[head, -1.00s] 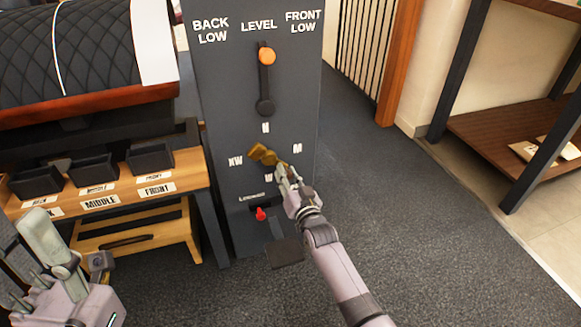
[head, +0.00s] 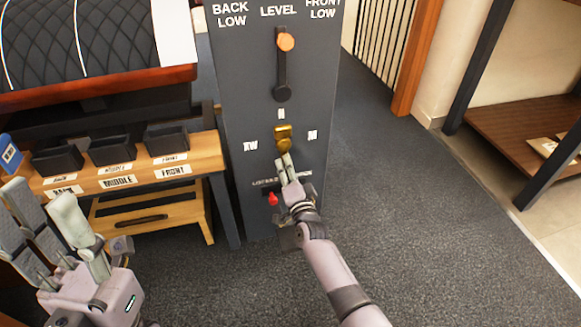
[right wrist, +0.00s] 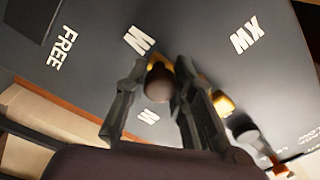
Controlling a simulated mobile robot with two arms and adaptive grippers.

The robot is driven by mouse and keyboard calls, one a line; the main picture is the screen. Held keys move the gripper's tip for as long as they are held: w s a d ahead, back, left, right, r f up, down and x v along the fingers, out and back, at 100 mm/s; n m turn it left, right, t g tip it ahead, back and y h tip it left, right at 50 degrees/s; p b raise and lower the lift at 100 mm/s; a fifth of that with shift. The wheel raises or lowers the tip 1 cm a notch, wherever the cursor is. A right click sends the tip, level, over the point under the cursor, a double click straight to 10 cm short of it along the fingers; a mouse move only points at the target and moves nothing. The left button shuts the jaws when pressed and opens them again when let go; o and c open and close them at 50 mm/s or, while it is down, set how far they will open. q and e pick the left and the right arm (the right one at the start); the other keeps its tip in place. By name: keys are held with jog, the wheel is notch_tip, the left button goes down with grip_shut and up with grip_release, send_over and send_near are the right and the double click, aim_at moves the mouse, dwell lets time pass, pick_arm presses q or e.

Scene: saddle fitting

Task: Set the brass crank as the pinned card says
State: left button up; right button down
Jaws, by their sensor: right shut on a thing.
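The brass crank (head: 284,134) is on the dark grey panel (head: 240,100), among the N (head: 281,114), XW (head: 250,146) and M (head: 312,135) labels. Its handle end points down toward my right gripper (head: 287,165). In the right wrist view, the right gripper's fingers (right wrist: 158,95) are shut around a dark brown knob (right wrist: 159,82), with a W label (right wrist: 139,41) close by. A brass part (right wrist: 222,103) shows beside one finger. In the head view the W label is hidden behind the gripper. My left gripper (head: 62,235) is open and empty at lower left. I cannot make out the pinned card.
A red knob (head: 272,199) is below, by a partly covered label. A wooden bench (head: 205,150) with several black bins and a padded saddle (head: 110,40) stand left. Carpet is clear at right.

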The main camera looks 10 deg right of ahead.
jog(key=shift+a, duration=0.2)
dwell(0.4)
jog(key=c, duration=1.3)
grip_release()
jog(key=shift+c, duration=0.2)
jog(key=shift+d, duration=0.1)
jog(key=shift+s, duration=0.1)
jog(key=s, duration=1.1)
jog(key=shift+s+d+f, duration=0.15)
jog(key=shift+s+f, duration=0.2)
jog(key=shift+s, duration=0.05)
